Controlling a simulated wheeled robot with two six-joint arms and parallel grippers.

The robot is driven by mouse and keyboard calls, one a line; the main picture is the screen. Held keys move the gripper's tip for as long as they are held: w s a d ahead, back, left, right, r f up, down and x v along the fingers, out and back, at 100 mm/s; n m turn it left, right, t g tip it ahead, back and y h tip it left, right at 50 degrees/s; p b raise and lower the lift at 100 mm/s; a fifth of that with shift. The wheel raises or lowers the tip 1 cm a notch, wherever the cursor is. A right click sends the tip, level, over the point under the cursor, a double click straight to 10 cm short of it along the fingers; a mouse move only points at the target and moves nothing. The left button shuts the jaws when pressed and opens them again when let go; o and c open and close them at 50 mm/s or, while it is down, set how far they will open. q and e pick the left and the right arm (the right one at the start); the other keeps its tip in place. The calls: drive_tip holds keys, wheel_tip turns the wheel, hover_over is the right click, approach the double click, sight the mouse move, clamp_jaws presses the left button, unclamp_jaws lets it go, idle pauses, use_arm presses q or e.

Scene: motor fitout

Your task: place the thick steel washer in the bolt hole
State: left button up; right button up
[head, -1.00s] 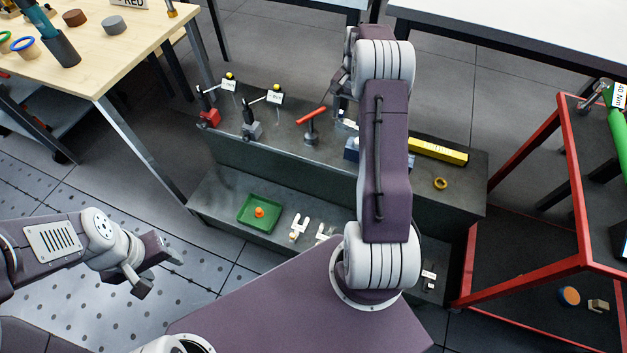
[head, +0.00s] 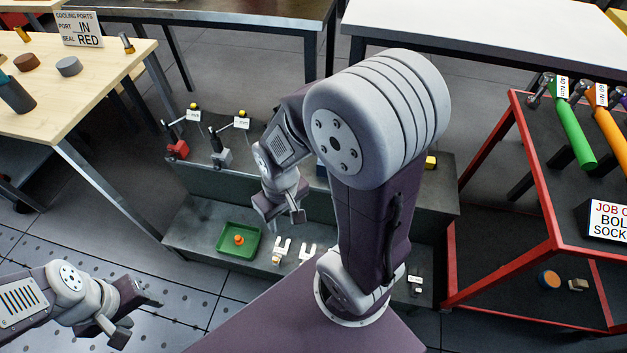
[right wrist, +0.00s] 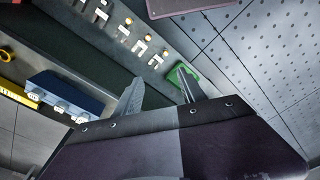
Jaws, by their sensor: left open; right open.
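I cannot make out a thick steel washer or a bolt hole for certain in either view. My right gripper (head: 283,218) is open and empty, above the grey stepped bench near the green tray (head: 222,249). In the right wrist view its two fingers (right wrist: 160,90) are apart with nothing between them. The tray holds an orange piece (head: 239,240) and also shows in the right wrist view (right wrist: 172,80). White forked holders (head: 307,252) stand right of the tray; several show in the right wrist view (right wrist: 127,42). My left gripper (head: 138,318) is open and empty over the floor at lower left.
The bench's upper step carries small red (head: 177,150) and grey (head: 221,158) fixtures and a blue block (right wrist: 65,95). My right arm hides part of it. A wooden table (head: 100,80) stands at left, a red-framed cart (head: 540,195) at right. The perforated floor (head: 190,300) is clear.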

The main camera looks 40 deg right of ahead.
drive_tip(key=w+d+r+t, duration=0.1)
drive_tip(key=w+r, duration=0.3)
drive_tip(key=w, duration=0.6)
drive_tip(key=w+d+f+m+t+b, duration=0.1)
drive_tip(key=w+d+f+m+b, duration=0.1)
drive_tip(key=w+d, duration=1.15)
drive_tip(key=s+d+f+m+h+b, duration=0.1)
drive_tip(key=d+f, duration=0.2)
drive_tip(key=d, duration=0.5)
drive_tip(key=s+d+f+m, duration=0.1)
drive_tip(key=s+d+f, duration=0.1)
drive_tip(key=d+f, duration=0.35)
drive_tip(key=s+d+f, duration=0.1)
drive_tip(key=d+f, duration=0.1)
drive_tip(key=s+d+f+m+b, duration=0.1)
drive_tip(key=s+d+f, duration=0.1)
drive_tip(key=s+d+f+m+g+b, duration=0.1)
drive_tip(key=d+f, duration=0.1)
drive_tip(key=d, duration=0.1)
drive_tip(key=shift+s, duration=0.35)
drive_tip(key=shift+w+f, duration=0.15)
drive_tip(key=shift+f, duration=0.25)
wheel_tip(320, 180, down, 5)
drive_tip(key=b, duration=0.3)
drive_tip(key=shift+d+b, duration=0.1)
drive_tip(key=shift+b, duration=0.2)
drive_tip(key=shift+w+f, duration=0.1)
drive_tip(key=shift+c, duration=1)
clamp_jaws()
